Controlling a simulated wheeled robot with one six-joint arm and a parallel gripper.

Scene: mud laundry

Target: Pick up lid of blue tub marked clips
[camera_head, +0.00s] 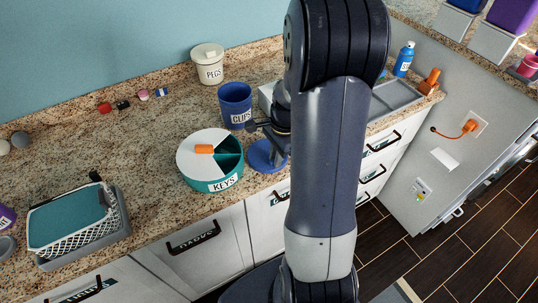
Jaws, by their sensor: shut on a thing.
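The blue tub marked clips (236,108) stands upright on the speckled counter, and its open top shows. A round blue lid (262,158) is in front and to the right of the tub, apart from it. My gripper (277,149) is at this lid and shut on it, by its upper side. My own arm hides the lid's right part and much of the gripper. I cannot tell whether the lid touches the counter.
A teal tub marked keys (215,183), with a part-open white top, stands left of the lid. A white pegs tub (209,68) stands behind. A basket (75,235) sits at left, a grey tray (392,98) at right. Small items lie at the back; mid-left counter is clear.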

